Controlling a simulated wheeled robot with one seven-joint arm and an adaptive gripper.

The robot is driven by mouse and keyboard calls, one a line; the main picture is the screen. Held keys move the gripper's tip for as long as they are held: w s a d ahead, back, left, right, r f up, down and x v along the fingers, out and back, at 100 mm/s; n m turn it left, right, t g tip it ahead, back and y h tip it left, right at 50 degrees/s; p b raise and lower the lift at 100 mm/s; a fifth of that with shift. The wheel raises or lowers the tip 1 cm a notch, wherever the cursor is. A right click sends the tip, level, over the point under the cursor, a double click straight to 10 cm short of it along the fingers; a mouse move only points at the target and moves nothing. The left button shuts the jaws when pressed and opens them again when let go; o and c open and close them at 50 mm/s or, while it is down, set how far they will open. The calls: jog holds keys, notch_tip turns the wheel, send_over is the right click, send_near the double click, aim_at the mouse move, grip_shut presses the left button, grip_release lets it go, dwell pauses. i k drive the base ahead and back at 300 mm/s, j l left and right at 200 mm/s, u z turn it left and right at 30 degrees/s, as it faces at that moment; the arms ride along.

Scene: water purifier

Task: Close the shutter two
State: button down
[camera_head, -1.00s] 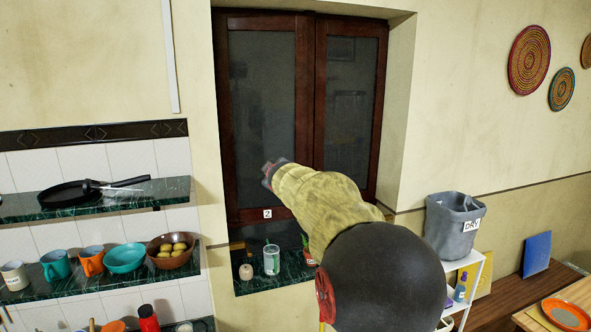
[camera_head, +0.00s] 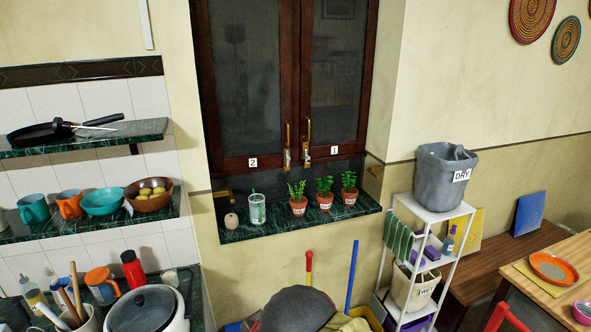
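Shutter two (camera_head: 245,85) is the left dark-framed glass panel of the window, with a white "2" label (camera_head: 253,162) on its bottom rail. It looks flush beside shutter one (camera_head: 338,75), the right panel, labelled "1" (camera_head: 334,150). Brass handles (camera_head: 287,148) hang side by side where the two panels meet. A dark rounded part of my arm (camera_head: 297,308) shows at the bottom edge. My gripper is out of view, and nothing touches the shutters.
A green marble sill (camera_head: 275,231) below the shutters holds a cup (camera_head: 257,209) and several small items, including potted plants (camera_head: 324,192). A white rack (camera_head: 432,214) with a grey "DRY" bin (camera_head: 441,180) stands right. Kitchen shelves (camera_head: 95,227) are on the left.

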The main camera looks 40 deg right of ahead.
aim_at(219, 164)
jog(key=l+u, duration=0.1)
jog(key=l, duration=0.75)
jog(key=k+l+u, duration=0.1)
jog(key=l, duration=0.75)
jog(key=i+l, duration=0.2)
jog(key=l, duration=0.15)
jog(key=i+l+u, duration=0.1)
jog(key=l, duration=0.25)
jog(key=i+l, duration=0.2)
jog(key=l, duration=0.15)
